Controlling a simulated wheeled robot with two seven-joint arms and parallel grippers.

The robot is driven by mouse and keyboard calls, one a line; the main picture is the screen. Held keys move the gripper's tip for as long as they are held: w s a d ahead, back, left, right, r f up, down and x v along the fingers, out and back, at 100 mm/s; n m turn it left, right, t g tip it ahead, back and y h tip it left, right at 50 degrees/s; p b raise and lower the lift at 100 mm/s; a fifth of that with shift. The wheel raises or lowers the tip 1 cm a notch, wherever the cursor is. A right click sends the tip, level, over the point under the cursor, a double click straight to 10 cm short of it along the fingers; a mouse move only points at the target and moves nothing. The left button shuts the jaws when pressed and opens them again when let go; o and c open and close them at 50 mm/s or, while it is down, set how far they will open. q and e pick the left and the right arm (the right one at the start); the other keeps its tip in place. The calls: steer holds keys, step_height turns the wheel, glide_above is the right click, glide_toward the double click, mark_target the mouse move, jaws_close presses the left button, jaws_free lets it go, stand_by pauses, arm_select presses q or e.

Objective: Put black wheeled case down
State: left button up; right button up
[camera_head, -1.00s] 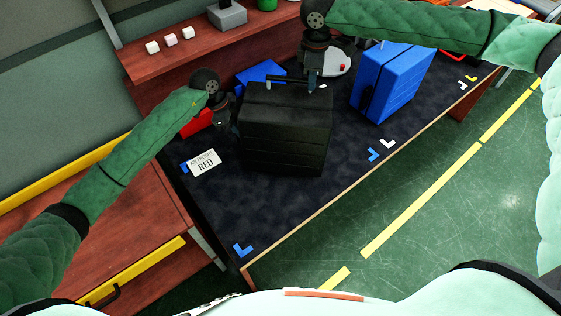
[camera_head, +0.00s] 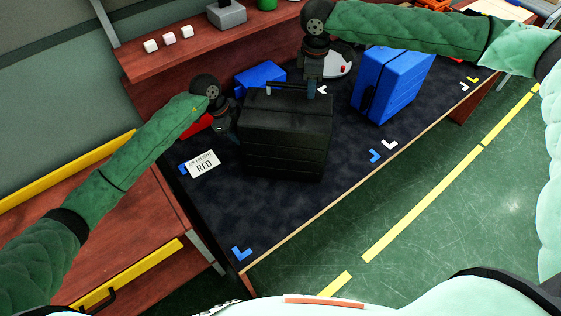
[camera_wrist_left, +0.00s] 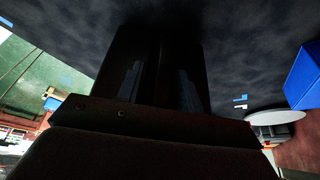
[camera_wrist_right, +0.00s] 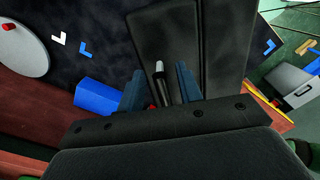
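The black wheeled case (camera_head: 286,135) stands upright on the dark mat of the table, its handle along the top. It also shows dark in the right wrist view (camera_wrist_right: 222,45). My right gripper (camera_head: 311,88) is at the right end of the handle. In the right wrist view, its two bluish fingers (camera_wrist_right: 161,88) stand apart on either side of the handle (camera_wrist_right: 160,75), with gaps visible. My left gripper (camera_head: 230,128) is at the case's left side. In the left wrist view, its fingers (camera_wrist_left: 160,85) are apart, with dark case surface (camera_wrist_left: 160,40) behind and between them. The case's underside is hidden.
A blue case (camera_head: 392,85) stands to the right on the same table. A white card reading RED (camera_head: 202,165) lies left.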

arm_select(q)
steer(key=shift+r, duration=0.1)
arm_select(e)
steer(key=shift+r, duration=0.15)
arm_select(q)
steer(key=v, duration=1.1)
steer(key=shift+r, duration=0.3)
arm_select(e)
step_height(320, 180, up, 12)
arm_select(q)
steer(key=shift+a, duration=0.15)
arm_select(e)
steer(key=shift+f, duration=0.2)
